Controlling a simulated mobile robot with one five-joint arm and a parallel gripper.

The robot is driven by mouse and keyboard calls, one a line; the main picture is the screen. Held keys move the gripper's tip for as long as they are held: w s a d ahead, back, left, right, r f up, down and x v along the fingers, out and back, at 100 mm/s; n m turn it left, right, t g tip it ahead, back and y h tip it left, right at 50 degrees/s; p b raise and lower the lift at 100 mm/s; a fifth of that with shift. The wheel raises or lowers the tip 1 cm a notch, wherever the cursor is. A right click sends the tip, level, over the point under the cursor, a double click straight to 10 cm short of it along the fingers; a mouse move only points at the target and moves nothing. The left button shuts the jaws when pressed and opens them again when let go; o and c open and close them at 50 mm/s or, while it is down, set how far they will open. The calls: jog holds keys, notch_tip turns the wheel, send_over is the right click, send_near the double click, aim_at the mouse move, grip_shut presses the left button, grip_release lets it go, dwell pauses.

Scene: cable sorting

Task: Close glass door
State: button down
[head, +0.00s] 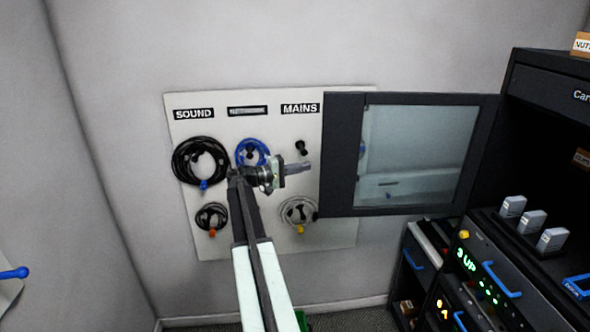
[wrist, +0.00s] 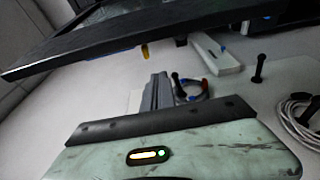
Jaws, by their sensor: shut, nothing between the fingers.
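The glass door (head: 340,150) has a dark frame around a clear pane and stands wide open, swung out to the left from the black rack cabinet. Its hinged side is at the right, by the cabinet. My gripper (head: 305,167) is shut and empty, just left of the door's free edge in the head view. In the wrist view the fingers (wrist: 158,92) point away, with the dark door frame (wrist: 150,38) crossing above them. I cannot tell whether they touch the door.
A white wall board (head: 220,125) labelled SOUND and MAINS holds several coiled cables behind my arm. The black cabinet (head: 545,85) at right holds gear with blue handles (head: 502,280) and grey plugs. Bare wall lies above the board.

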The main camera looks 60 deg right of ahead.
jog(key=s, duration=0.4)
jog(key=shift+s+a, duration=0.2)
